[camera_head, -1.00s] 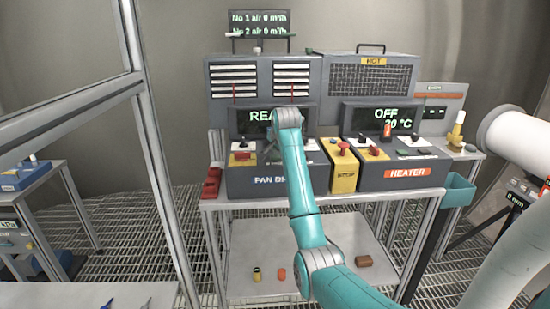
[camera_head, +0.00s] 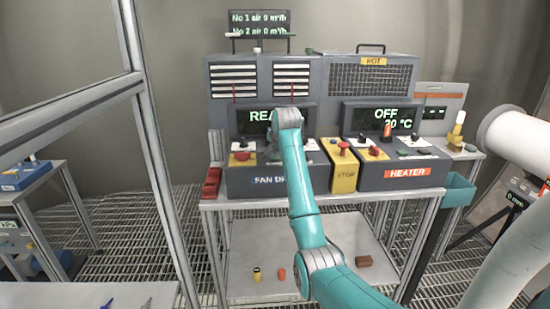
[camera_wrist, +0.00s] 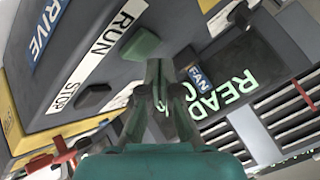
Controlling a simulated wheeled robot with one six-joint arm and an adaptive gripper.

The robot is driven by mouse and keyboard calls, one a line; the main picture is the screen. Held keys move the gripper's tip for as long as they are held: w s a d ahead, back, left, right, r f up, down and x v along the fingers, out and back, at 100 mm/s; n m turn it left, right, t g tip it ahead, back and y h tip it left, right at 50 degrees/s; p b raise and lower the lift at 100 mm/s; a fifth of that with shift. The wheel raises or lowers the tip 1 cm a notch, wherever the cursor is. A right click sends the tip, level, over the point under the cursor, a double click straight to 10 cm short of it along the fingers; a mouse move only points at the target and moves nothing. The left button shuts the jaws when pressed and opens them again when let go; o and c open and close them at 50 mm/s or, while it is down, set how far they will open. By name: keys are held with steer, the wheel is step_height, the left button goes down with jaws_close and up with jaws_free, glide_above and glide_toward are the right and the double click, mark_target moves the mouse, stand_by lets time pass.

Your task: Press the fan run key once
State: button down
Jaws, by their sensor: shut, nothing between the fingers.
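The fan run key is a green block (camera_wrist: 141,44) beside the RUN label in the wrist view, on the fan drive panel. The black stop key (camera_wrist: 93,97) sits near the STOP label. My gripper (camera_wrist: 157,70) is shut and empty, its tips right by the edge of the green key. I cannot tell whether they touch it. In the head view my arm covers the run key and much of the fan drive box (camera_head: 240,183). The fan display (camera_head: 257,117) shows the start of READY, and the air readout (camera_head: 258,24) shows 0 for both lines.
Right of the fan drive stand a yellow stop box (camera_head: 344,176) with a red button and the heater box (camera_head: 405,173), its display (camera_head: 385,116) reading OFF, 20 °C. A red knob on a yellow base (camera_head: 242,157) is left of my arm. A metal frame post (camera_head: 160,180) stands at left.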

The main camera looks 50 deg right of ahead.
mark_target(276, 157)
steer(key=shift+f, duration=0.4)
steer(key=shift+f, duration=0.45)
stand_by(0.9)
steer(key=shift+r, duration=0.9)
steer(key=shift+r, duration=2.5)
